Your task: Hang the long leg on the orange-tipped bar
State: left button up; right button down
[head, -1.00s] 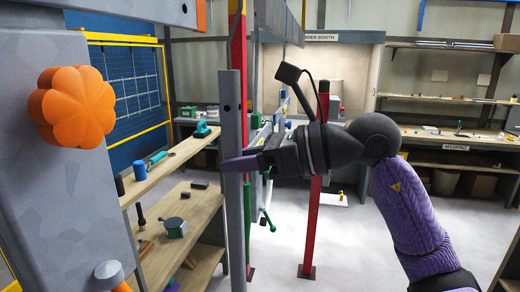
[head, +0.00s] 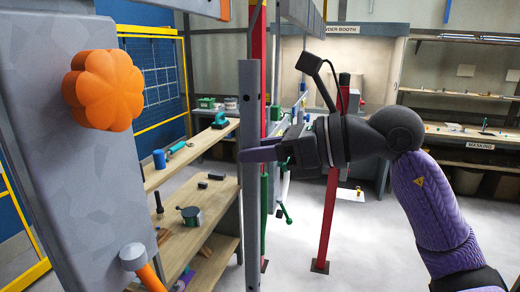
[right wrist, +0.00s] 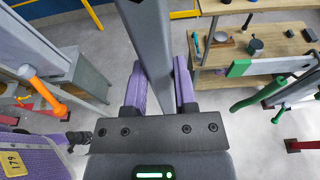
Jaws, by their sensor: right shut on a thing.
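My right gripper (head: 262,152) is shut on the long grey leg (head: 250,215) and holds it roughly upright, clear of the near panel. The leg has a small hole near its top. Its lower end is cut off by the head view's bottom edge. In the right wrist view the leg (right wrist: 150,40) stands between the two purple fingers (right wrist: 160,85). A grey bar with an orange tip (head: 225,9) enters at the top of the head view, above and left of the leg's top. Most of that bar is out of frame. My left gripper is not in view.
A grey panel (head: 50,120) with an orange lobed knob (head: 105,90) and an orange-shafted lever (head: 147,272) is close at left. Wooden shelves (head: 200,215) with tools stand behind the leg. A red post (head: 328,215) stands behind my right gripper. Floor is open at right.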

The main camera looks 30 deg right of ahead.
jog(key=shift+w+a+r, duration=0.1)
dwell(0.3)
jog(key=shift+w+a+p, duration=0.7)
jog(key=shift+w+p, duration=0.1)
jog(key=shift+p, duration=0.1)
jog(key=shift+w+a, duration=0.15)
dwell(0.4)
jog(key=shift+w+a+p, duration=0.3)
jog(key=shift+w+p, duration=0.1)
jog(key=shift+p, duration=0.1)
jog(key=shift+w+a+p, duration=0.3)
jog(key=shift+w+a, duration=0.2)
jog(key=shift+w, duration=0.1)
jog(key=shift+f, duration=0.2)
dwell(0.5)
